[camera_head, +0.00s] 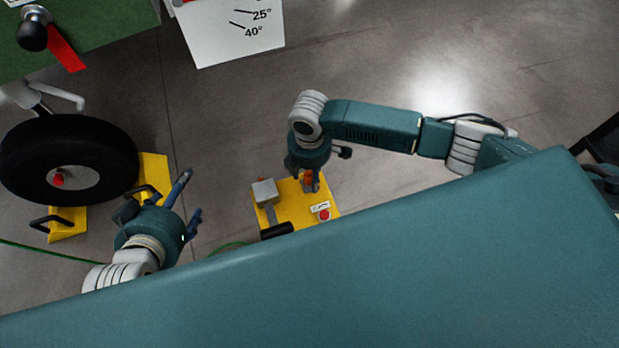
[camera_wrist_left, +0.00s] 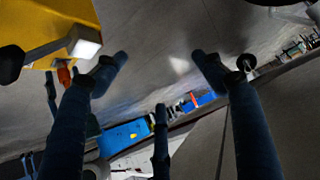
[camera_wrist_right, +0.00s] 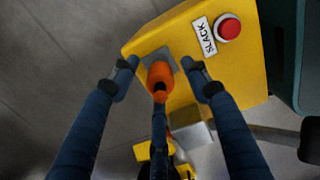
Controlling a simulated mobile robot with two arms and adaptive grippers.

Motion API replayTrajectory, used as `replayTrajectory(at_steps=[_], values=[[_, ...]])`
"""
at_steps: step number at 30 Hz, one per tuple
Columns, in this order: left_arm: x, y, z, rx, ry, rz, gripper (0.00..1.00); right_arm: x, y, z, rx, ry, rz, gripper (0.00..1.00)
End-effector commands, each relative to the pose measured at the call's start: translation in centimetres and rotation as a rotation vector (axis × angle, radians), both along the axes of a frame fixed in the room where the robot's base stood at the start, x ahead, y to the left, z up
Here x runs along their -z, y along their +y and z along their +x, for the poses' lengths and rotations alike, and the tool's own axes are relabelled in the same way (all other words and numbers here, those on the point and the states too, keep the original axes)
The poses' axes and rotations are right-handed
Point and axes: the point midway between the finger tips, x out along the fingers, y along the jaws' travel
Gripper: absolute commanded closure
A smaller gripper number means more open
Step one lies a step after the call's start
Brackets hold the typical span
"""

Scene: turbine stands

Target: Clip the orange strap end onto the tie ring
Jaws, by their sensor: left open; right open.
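An orange piece (camera_wrist_right: 160,76), probably the strap end, stands on a grey plate on the yellow box. It also shows in the head view (camera_head: 308,177) and small in the left wrist view (camera_wrist_left: 64,75). My right gripper (camera_wrist_right: 159,67) is open, its fingertips on either side of the orange piece; I cannot tell whether they touch it. In the head view my right wrist is above the box and partly hides the fingers. My left gripper (camera_head: 190,200) is open and empty, left of the box and apart from it. I cannot make out the tie ring for certain.
The yellow box (camera_head: 290,205) carries a red button (camera_wrist_right: 229,28), a SLACK label (camera_wrist_right: 202,36) and a grey block on a lever (camera_head: 265,191). A black wheel (camera_head: 70,160) with yellow chocks stands at the left. A green cable crosses the floor. Floor right of the box is clear.

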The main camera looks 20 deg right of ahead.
Motion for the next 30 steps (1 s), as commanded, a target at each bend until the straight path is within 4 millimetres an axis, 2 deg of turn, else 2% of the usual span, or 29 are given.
replayTrajectory(at_steps=[6, 16, 30], values=[[-0.6, -0.3, 0.7, 0.003, -0.038, -0.009, 0.30, 0.5, 0.1, 0.0, -0.001, -0.001, 0.001, 0.53], [-0.7, -0.3, 0.7, 0.003, -0.039, -0.010, 0.30, 0.5, 0.1, 0.0, -0.001, 0.000, 0.001, 0.53], [0.3, 0.2, -0.4, -0.002, 0.024, 0.005, 0.30, 0.5, 0.0, 0.0, -0.001, 0.000, 0.001, 0.53]])
